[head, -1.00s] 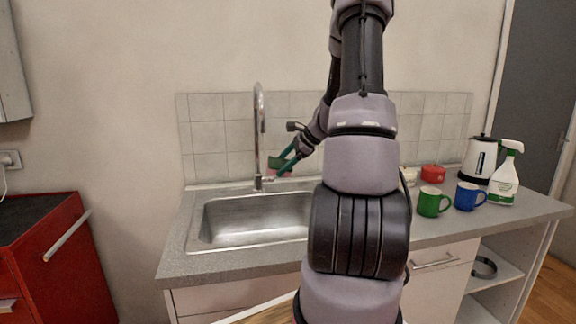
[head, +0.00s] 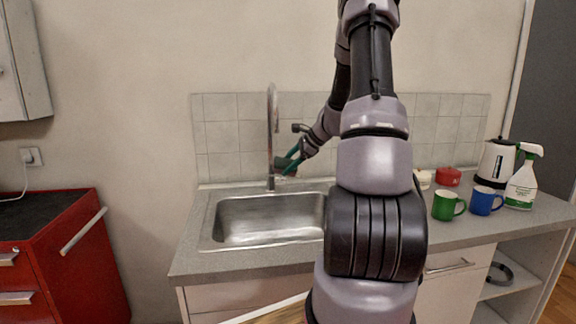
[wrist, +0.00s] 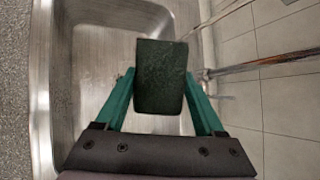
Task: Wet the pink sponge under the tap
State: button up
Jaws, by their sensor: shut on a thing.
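My gripper (head: 287,164) has green fingers and is shut on the sponge (wrist: 161,78). In the wrist view the sponge shows a dark green face between the fingertips; a little pink shows under it in the head view. My gripper holds it above the sink's back edge, just right of the tap. The tap (head: 272,135) is a tall, curved chrome spout behind the sink (head: 222,235); its metal pipe (wrist: 265,64) also shows right of the sponge in the wrist view. I see no water running. My arm hides the sink's right end.
Right of my arm on the counter (head: 190,262) stand a green mug (head: 446,207), a blue mug (head: 484,202), a red pot (head: 448,177), a white kettle (head: 494,163) and a spray bottle (head: 521,187). A red cabinet (head: 85,265) stands at left. The sink's visible basin looks empty.

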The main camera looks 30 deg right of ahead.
jog(key=shift+s, duration=0.1)
jog(key=s+d, duration=0.1)
jog(key=s, duration=0.6)
jog(key=shift+s+d, duration=0.3)
dwell(1.0)
dwell(0.4)
jog(key=s+d+r, duration=0.1)
jog(key=s+r, duration=0.3)
jog(key=s, duration=0.1)
dwell(0.4)
dwell(0.5)
